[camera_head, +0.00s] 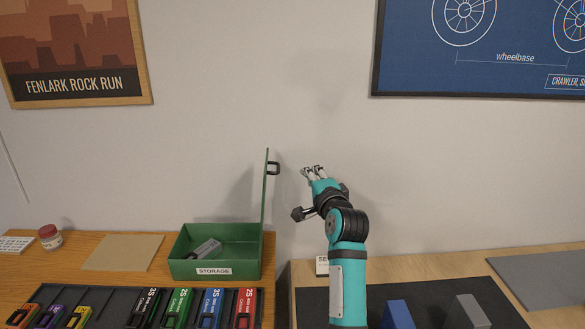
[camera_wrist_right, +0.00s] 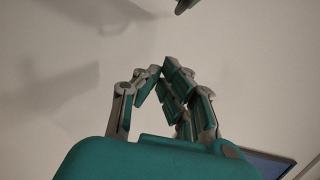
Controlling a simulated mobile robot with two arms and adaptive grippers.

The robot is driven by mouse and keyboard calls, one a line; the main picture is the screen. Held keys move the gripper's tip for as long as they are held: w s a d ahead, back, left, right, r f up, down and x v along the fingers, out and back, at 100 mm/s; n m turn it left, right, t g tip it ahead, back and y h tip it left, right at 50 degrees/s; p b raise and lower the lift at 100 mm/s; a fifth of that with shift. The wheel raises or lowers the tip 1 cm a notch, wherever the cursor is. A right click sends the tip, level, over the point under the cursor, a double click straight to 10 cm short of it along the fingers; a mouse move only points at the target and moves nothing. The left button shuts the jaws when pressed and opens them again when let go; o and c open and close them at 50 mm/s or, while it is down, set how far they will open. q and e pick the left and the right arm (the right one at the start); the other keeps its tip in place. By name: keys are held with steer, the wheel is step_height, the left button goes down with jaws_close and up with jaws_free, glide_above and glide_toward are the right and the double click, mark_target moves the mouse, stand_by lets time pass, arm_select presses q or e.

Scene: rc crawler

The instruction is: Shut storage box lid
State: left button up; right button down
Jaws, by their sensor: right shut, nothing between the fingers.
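The green storage box (camera_head: 243,269) stands on the wooden table at the left, with a white STORAGE label on its front. Its lid (camera_head: 265,212) is open and stands upright on the box's right side, seen nearly edge-on. A dark handle (camera_head: 273,168) sits near the lid's top, on its right face. A grey object (camera_head: 207,249) lies inside the box. My right gripper (camera_head: 313,170) is shut and empty, raised to the right of the lid and apart from it, near the handle's height. It also shows in the right wrist view (camera_wrist_right: 160,72). My left gripper is not in view.
A dark tray (camera_head: 108,303) with several coloured battery packs lies in front of the box. A tan board (camera_head: 122,252) and a red-capped jar (camera_head: 49,237) are to its left. A dark mat (camera_head: 440,299) with blue and grey blocks lies at right.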

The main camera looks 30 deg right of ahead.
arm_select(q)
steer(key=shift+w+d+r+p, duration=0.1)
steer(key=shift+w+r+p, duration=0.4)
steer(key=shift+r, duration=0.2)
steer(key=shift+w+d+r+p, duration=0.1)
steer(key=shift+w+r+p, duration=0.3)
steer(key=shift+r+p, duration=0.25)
arm_select(e)
steer(key=shift+w+a+f, duration=0.1)
steer(key=shift+w+a, duration=0.35)
steer(key=shift+w, duration=0.35)
steer(key=shift+w+a+f, duration=0.1)
steer(key=shift+w+a, duration=0.4)
steer(key=shift+w, duration=0.25)
steer(key=shift+w+a, duration=0.45)
steer(key=shift+w, duration=0.35)
